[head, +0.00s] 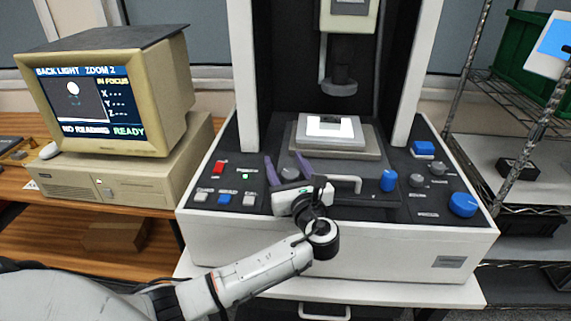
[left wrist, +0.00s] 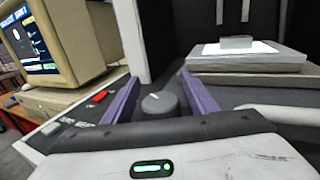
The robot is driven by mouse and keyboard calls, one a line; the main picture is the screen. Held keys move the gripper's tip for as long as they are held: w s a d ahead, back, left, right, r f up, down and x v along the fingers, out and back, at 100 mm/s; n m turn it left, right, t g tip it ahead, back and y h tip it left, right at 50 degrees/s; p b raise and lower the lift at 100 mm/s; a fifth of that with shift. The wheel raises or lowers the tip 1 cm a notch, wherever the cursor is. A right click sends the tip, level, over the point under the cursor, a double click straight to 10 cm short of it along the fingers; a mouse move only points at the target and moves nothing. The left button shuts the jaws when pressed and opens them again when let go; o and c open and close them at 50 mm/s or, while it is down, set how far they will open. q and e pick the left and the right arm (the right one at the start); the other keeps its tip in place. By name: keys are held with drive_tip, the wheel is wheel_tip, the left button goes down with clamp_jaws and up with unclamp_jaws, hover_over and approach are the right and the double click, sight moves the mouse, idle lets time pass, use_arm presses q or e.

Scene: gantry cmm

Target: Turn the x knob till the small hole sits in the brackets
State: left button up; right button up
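My left gripper (head: 287,164) is open. Its two purple fingers stand on either side of a grey knob (head: 290,173) on the machine's front panel, with gaps visible in the left wrist view, where the knob (left wrist: 160,104) has a pale pointer mark. I cannot read which axis this knob is. The monitor (head: 92,103) reads BACK LIGHT, ZOOM 2, IN FOCUS, NO READING, READY. Its picture shows a white round spot (head: 73,88) with small cyan marks below it; the brackets are too small to tell. A bright white plate (head: 330,127) lies on the stage. My right gripper is not in view.
A pale bar handle (head: 346,183) lies close right of the gripper. Further right are a blue knob (head: 388,180), grey knobs (head: 439,168) and a large blue knob (head: 463,205). A red button (head: 219,167) and several small buttons lie left. The probe head (head: 339,87) hangs above the stage.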

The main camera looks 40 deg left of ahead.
sight(293, 179)
use_arm(q)
drive_tip(key=v, duration=1)
drive_tip(key=shift+s+d+b, duration=0.1)
drive_tip(key=shift+d+b, duration=0.05)
drive_tip(key=shift+b, duration=0.25)
